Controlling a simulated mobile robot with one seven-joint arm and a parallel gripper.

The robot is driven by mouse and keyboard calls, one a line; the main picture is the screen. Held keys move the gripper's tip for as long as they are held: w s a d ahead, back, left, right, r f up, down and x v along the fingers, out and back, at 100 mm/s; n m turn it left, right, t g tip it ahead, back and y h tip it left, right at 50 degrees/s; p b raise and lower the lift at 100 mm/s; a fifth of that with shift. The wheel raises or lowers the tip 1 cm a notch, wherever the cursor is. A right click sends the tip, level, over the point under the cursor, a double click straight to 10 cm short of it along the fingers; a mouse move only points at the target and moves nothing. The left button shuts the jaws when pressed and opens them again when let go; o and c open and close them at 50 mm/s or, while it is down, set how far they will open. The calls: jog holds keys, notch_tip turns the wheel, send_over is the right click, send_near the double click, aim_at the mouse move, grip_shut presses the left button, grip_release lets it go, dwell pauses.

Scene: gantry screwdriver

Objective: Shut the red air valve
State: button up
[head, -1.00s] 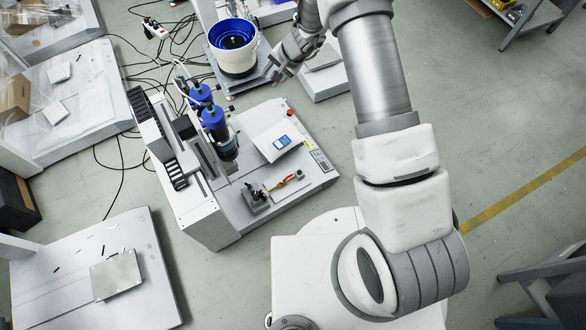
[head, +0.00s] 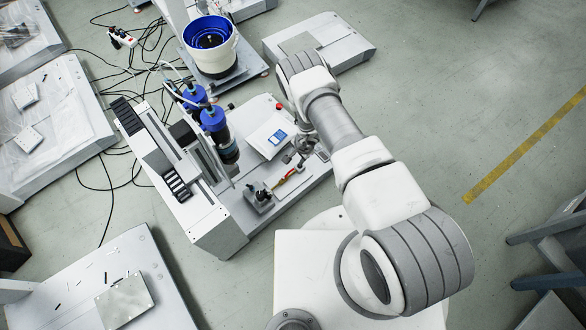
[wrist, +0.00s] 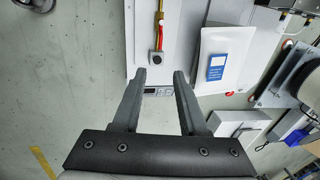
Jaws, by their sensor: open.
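A slim red and yellow part (head: 288,176), which looks like the red air valve with its handle, lies on the base plate of the gantry machine in the head view. In the wrist view the red and yellow part (wrist: 160,28) runs in from the top edge to a small grey fitting (wrist: 156,57). My gripper is open and empty in the wrist view (wrist: 160,76), its fingertips just below the grey fitting in the picture and apart from it. In the head view my gripper (head: 302,148) is small, over the right part of the machine. The valve's exact handle position is too small to tell.
A white tray with a blue label (head: 270,136) lies beside the valve. Blue-topped cylinders (head: 214,122) and a dark block (head: 260,196) stand on the machine. A red button (head: 280,106) is at its back corner. Open floor (head: 440,110) lies to the right.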

jog(key=b, duration=0.7)
send_near(292, 170)
jog(key=f+b, duration=0.1)
jog(key=b, duration=0.1)
jog(key=f+b, duration=0.4)
jog(key=b, duration=0.1)
jog(key=shift+w+a, duration=0.3)
jog(key=shift+w+a+f+b, duration=0.1)
jog(key=shift+f+b, duration=0.55)
jog(key=shift+w+a+f+b, duration=0.1)
jog(key=shift+w+f+b, duration=0.05)
jog(key=shift+f+b, duration=0.5)
jog(key=shift+r, duration=0.1)
grip_shut()
